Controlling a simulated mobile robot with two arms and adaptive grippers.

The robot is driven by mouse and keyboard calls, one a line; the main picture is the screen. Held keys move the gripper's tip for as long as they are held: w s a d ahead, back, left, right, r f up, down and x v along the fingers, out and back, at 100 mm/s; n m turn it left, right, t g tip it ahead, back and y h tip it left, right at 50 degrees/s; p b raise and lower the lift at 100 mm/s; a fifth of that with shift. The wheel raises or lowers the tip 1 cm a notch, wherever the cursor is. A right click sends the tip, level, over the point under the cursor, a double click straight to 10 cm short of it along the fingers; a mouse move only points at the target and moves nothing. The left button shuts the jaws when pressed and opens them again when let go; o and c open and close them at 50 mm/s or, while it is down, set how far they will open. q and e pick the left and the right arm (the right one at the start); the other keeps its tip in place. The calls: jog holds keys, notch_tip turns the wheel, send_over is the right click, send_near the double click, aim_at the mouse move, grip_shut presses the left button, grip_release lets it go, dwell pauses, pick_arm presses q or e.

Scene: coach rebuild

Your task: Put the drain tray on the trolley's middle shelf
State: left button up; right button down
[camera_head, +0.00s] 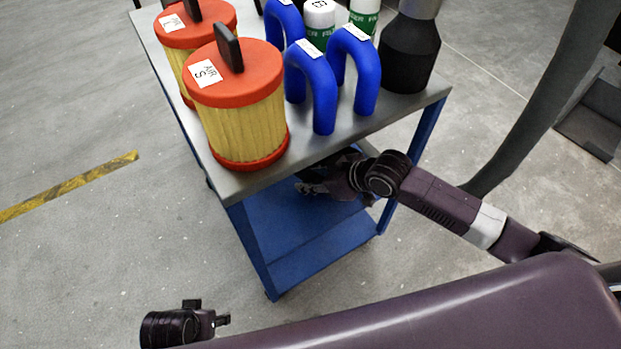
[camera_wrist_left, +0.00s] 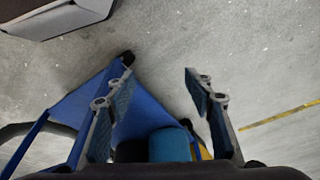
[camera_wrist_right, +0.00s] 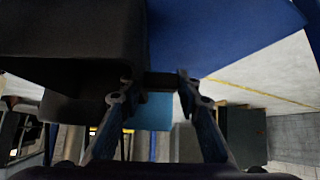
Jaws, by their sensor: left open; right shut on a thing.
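The trolley (camera_head: 240,182) has a grey top and blue lower shelves; a lower blue shelf (camera_head: 290,220) shows below the top. My right gripper (camera_head: 335,180) reaches under the top's front edge, partly hidden by it. In the right wrist view its fingers (camera_wrist_right: 155,88) are shut on a small dark part of a large dark grey box-like thing (camera_wrist_right: 70,40), which looks like the drain tray. I cannot make out the tray in the head view. A blue panel (camera_wrist_right: 215,30) is close beside it. My left gripper (camera_head: 218,320) is open and empty, in front of the trolley.
The trolley top holds red-and-yellow air filters (camera_head: 245,115), blue hoses (camera_head: 320,90), white-green canisters (camera_head: 320,20) and a black object (camera_head: 408,50). A grey hose-like column (camera_head: 545,100) rises at right. The floor left of the trolley is clear, with a yellow stripe (camera_head: 70,186).

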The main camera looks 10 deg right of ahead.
aim_at(311, 201)
notch_tip(311, 201, down, 2)
jog(key=b, duration=0.3)
jog(key=shift+f, duration=0.2)
pick_arm(q)
jog(key=w+v, duration=0.2)
jog(key=v, duration=0.8)
jog(key=shift+s+a+r+t, duration=0.2)
jog(key=shift+r+t, duration=0.2)
jog(key=shift+r, duration=0.3)
pick_arm(e)
jog(key=shift+f, duration=0.2)
pick_arm(q)
jog(key=shift+f+b, duration=0.2)
jog(key=shift+b, duration=0.15)
pick_arm(e)
jog(key=shift+f, duration=0.55)
jog(key=c, duration=1.4)
grip_release()
jog(key=shift+o, duration=0.2)
jog(key=shift+f, duration=0.1)
jog(key=v, duration=1.2)
